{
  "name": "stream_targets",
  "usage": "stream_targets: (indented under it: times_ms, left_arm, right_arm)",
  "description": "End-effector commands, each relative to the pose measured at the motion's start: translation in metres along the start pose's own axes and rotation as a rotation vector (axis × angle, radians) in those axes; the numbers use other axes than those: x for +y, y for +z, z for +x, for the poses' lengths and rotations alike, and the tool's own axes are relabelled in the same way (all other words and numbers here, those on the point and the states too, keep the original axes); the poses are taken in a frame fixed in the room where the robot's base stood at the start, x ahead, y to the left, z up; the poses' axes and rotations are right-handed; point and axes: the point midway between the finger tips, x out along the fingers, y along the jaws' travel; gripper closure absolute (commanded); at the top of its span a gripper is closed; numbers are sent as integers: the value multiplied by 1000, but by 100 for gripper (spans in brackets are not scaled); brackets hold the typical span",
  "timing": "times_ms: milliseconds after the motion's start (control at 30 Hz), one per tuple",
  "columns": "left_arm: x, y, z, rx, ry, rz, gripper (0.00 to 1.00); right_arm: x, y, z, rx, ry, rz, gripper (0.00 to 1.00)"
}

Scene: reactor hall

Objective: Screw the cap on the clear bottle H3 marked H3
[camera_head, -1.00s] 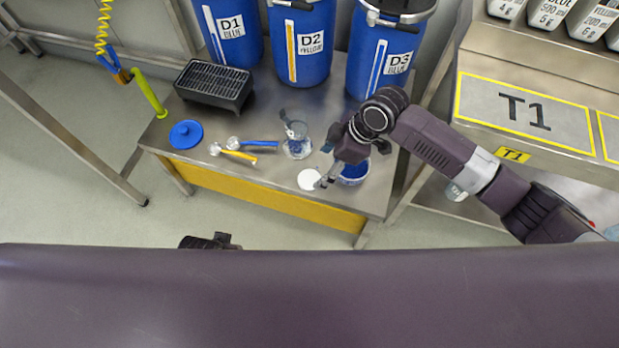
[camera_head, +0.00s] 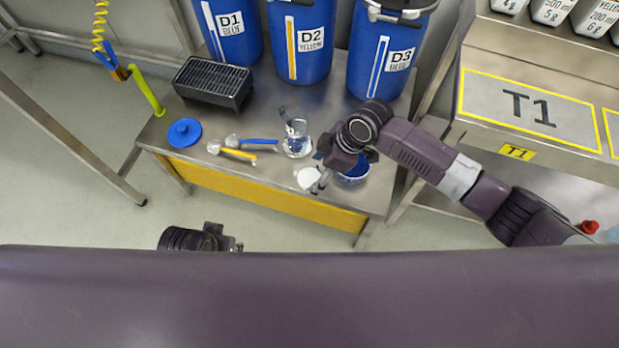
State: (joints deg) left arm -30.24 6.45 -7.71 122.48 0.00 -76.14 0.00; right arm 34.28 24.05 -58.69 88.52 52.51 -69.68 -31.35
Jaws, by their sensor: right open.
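No bottle marked H3 can be made out. At the right edge a red cap-like piece (camera_head: 589,227) shows beside a pale blue, clear object (camera_head: 614,234); both are too small or cut off to read a marking. My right gripper (camera_head: 320,184) is open over the front right of the steel table, at a round white piece (camera_head: 307,177). I cannot tell whether it touches that piece. My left gripper (camera_head: 228,242) shows only partly above my body at the bottom, apart from the table; its jaws are unclear.
The steel table (camera_head: 210,178) carries a blue lid (camera_head: 184,132), a black grill-topped box (camera_head: 212,82), yellow and blue scoops (camera_head: 240,147), a clear beaker (camera_head: 297,145) and a blue-filled bowl (camera_head: 355,172). Blue drums (camera_head: 300,50) stand behind. Bench T1 (camera_head: 525,110) is right.

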Motion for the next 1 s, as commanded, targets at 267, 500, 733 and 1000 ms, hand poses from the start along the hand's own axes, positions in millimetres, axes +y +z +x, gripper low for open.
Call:
stream_targets:
  times_ms: [267,500,733,1000]
  left_arm:
    - [-1,-4,-25,12,-3,-2,72]
    - [-1,-4,-27,12,-3,-2,72]
    - [-1,-4,-27,12,-3,-2,72]
    - [-1,-4,-27,12,-3,-2,72]
  right_arm:
    - [0,0,24,0,0,0,32]
    - [0,0,24,0,1,0,32]
    - [0,0,24,0,1,0,42]
    - [0,0,24,0,1,0,62]
